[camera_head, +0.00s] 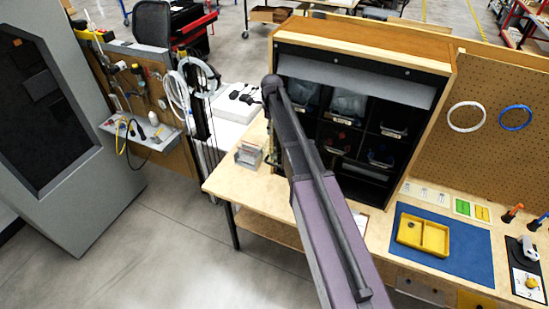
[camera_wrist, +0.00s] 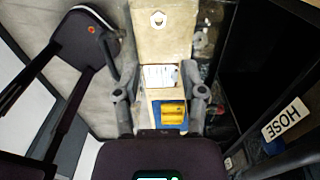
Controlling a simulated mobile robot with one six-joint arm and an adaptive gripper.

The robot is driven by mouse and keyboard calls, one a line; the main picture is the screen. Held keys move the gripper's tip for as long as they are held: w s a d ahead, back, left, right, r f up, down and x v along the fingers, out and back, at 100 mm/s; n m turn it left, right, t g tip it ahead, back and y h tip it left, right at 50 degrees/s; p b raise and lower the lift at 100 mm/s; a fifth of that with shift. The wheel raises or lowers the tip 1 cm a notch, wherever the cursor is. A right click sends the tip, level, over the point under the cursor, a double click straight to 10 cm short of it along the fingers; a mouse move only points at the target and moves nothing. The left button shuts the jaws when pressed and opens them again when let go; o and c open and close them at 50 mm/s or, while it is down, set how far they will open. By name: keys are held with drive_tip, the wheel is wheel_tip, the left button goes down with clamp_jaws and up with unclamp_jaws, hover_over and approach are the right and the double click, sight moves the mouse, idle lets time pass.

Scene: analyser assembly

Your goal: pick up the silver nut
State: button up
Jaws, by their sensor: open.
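The silver nut (camera_wrist: 158,19) shows in the wrist view as a small pale hexagonal ring with a hole. It lies on the light wooden bench top (camera_wrist: 166,45) near the top of the picture. My gripper (camera_wrist: 156,72) is open, with its two dark fingers apart on either side of the bench strip and nothing between them. The nut is beyond the fingertips, apart from them. In the head view I cannot make out the nut or the gripper; my arm crosses the middle and covers part of the bench.
A dark shelf cabinet (camera_head: 367,90) with bins stands on the bench. A yellow tray (camera_head: 423,236) sits on a blue mat (camera_head: 467,254) at right. A small clear box (camera_head: 249,156) stands at the bench's left end.

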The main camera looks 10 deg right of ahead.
wheel_tip(320, 180, down, 9)
drive_tip(key=b, duration=0.8)
drive_tip(key=shift+d+r+b, duration=0.1)
drive_tip(key=shift+b, duration=0.2)
idle(0.4)
idle(0.4)
drive_tip(key=f+b, duration=0.3)
drive_tip(key=shift+s+d+f+b, duration=0.1)
drive_tip(key=shift+s+f+b, duration=0.15)
drive_tip(key=shift+s+b, duration=0.05)
drive_tip(key=shift+f+b, duration=0.85)
clamp_jaws()
